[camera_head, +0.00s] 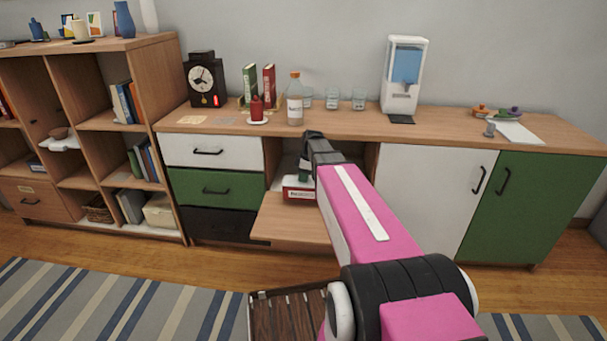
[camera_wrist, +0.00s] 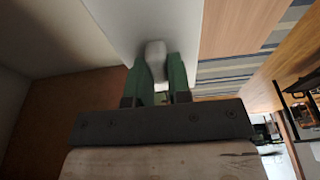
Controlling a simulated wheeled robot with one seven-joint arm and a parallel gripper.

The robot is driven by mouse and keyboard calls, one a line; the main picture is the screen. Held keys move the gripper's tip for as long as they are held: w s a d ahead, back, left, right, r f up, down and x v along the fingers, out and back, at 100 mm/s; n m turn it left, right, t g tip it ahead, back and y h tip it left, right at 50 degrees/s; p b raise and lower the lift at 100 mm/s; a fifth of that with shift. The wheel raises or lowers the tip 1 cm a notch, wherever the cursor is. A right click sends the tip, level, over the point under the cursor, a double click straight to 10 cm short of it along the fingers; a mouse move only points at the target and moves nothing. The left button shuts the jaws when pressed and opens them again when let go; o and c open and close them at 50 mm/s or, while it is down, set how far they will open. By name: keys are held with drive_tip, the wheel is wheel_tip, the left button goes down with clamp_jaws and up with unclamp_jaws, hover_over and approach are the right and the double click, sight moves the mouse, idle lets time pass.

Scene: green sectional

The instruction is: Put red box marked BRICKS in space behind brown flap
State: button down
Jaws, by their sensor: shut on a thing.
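The red box (camera_head: 300,194) has a pale top and a white label whose print is too small to read surely. It is at the mouth of the open space in the middle of the cabinet, above the inner part of the lowered brown flap (camera_head: 285,225). My gripper (camera_head: 305,172) is over the box, partly hidden by my pink arm. In the wrist view its green fingers (camera_wrist: 158,70) are shut on a pale knob (camera_wrist: 154,50) on the box's white top (camera_wrist: 140,20). I cannot tell whether the box touches the surface below. The depth of the space is mostly hidden.
Drawers (camera_head: 212,190) stand left of the opening, and a white door (camera_head: 430,190) stands right of it. The countertop (camera_head: 340,118) above holds a bottle (camera_head: 295,105), several glasses and a dispenser (camera_head: 404,75). A striped rug (camera_head: 120,300) covers the floor in front.

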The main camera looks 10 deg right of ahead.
sight(303, 184)
drive_tip(key=shift+d+x, duration=0.2)
drive_tip(key=shift+x, duration=0.75)
drive_tip(key=shift+d+x, duration=0.15)
drive_tip(key=shift+x, duration=0.8)
drive_tip(key=shift+s+f, duration=0.1)
drive_tip(key=shift+s, duration=0.1)
drive_tip(key=c, duration=1)
unclamp_jaws()
